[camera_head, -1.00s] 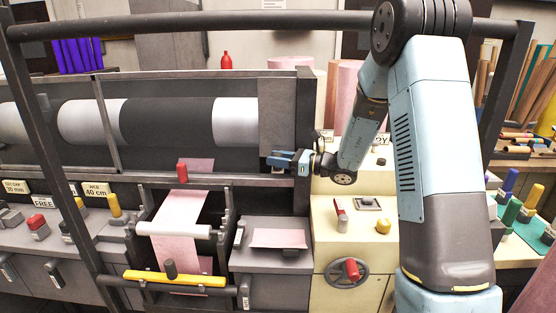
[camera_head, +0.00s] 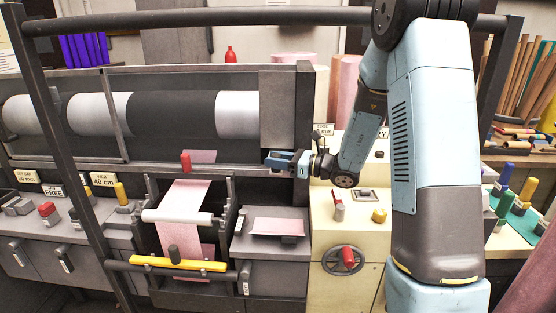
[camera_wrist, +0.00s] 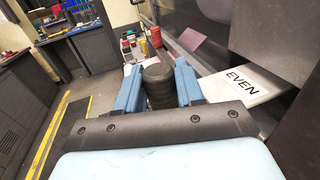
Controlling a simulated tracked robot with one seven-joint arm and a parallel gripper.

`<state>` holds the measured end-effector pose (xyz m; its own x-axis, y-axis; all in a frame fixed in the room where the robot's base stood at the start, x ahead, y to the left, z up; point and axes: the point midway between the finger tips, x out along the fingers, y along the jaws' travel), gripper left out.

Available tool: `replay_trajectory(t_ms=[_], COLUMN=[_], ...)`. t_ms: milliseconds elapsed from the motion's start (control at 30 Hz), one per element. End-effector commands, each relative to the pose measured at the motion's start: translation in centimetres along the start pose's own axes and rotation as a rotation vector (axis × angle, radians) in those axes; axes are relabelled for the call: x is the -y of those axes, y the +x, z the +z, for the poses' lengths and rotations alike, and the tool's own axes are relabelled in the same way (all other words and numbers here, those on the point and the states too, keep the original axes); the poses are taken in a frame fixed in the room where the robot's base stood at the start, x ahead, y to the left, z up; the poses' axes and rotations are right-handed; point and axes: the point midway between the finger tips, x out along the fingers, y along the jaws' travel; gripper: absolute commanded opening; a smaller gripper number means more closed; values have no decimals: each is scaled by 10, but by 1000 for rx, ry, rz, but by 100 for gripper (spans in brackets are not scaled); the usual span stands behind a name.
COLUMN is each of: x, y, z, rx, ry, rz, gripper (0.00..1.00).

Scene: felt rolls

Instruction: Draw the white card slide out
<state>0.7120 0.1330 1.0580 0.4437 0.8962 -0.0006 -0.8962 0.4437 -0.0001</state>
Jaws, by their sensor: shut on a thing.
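My gripper's blue fingers are shut on a dark ribbed round knob (camera_wrist: 158,90). Whether the knob joins the slide is hidden by the fingers and palm. In the head view my gripper (camera_head: 272,160) is at the right end of the machine's front, below the dark end panel. I cannot make out the slide there.
A pink sheet (camera_head: 187,203) runs down under a white roller (camera_head: 178,216) left of my gripper. A yellow bar (camera_head: 178,263) lies below it. A cream cabinet (camera_head: 330,265) with a red-handled wheel (camera_head: 346,259) stands below right. The aisle floor (camera_wrist: 88,98) is clear.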

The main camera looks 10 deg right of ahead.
Motion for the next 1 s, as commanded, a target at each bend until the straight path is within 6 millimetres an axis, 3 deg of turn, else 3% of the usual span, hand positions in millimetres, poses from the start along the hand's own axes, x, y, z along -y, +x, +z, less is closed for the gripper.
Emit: replay_trajectory(t_ms=[67, 100, 267, 667, 1000], x=[0, 0, 0, 1, 1], y=[0, -1, -1, -11, -73], z=[-1, -1, -1, 0, -1], rx=[-1, -1, -1, 1, 0], ry=[2, 2, 1, 1, 1], rz=[1, 0, 0, -2, -5], gripper=[0, 41, 56, 57, 57])
